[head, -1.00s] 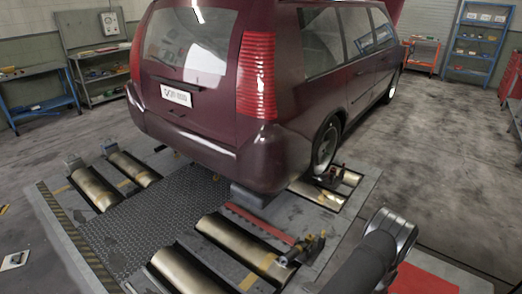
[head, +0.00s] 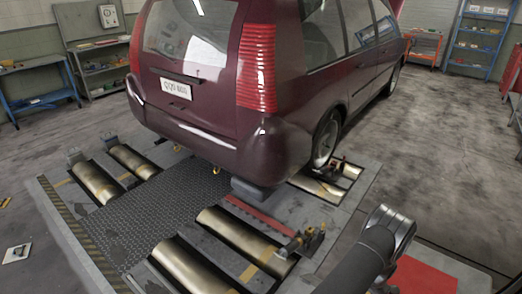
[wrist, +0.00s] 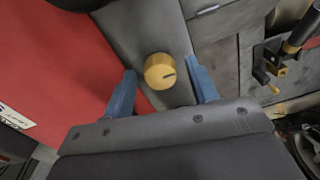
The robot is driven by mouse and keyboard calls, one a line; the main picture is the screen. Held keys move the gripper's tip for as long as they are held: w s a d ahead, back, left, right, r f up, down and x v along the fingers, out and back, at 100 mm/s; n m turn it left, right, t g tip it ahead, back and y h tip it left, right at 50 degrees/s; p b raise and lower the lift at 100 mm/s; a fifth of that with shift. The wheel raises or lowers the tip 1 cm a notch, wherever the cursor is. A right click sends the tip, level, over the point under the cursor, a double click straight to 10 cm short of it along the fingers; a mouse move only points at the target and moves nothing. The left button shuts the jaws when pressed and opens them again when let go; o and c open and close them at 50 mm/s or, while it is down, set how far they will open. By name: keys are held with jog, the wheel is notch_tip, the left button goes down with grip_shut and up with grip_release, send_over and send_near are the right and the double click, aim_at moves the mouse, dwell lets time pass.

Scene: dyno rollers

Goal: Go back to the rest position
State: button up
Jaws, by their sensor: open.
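My gripper (wrist: 162,82) shows in the wrist view with its two blue fingers spread apart, open and holding nothing. A yellow round knob (wrist: 158,71) with a dark mark appears between the fingers, on a grey surface (wrist: 155,30). There is a visible gap on both sides of the knob, and I cannot tell its distance from the fingertips. In the head view my arm reaches in at the lower right, and its gripper end is not visible.
A dark red car (head: 215,130) stands at the dyno platform with bare rollers (head: 240,232). A red panel (wrist: 55,70) lies left of the knob, also visible in the head view (head: 425,277). A black clamp-like fixture (wrist: 280,60) is at right. Open floor (head: 430,150) lies right of the car.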

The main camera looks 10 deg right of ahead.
jog(key=n, duration=0.4)
dwell(0.3)
dwell(0.4)
jog(key=o, duration=1)
notch_tip(320, 180, up, 25)
jog(key=m, duration=0.2)
notch_tip(320, 180, down, 10)
jog(key=shift+r, duration=0.2)
jog(key=shift+r, duration=0.15)
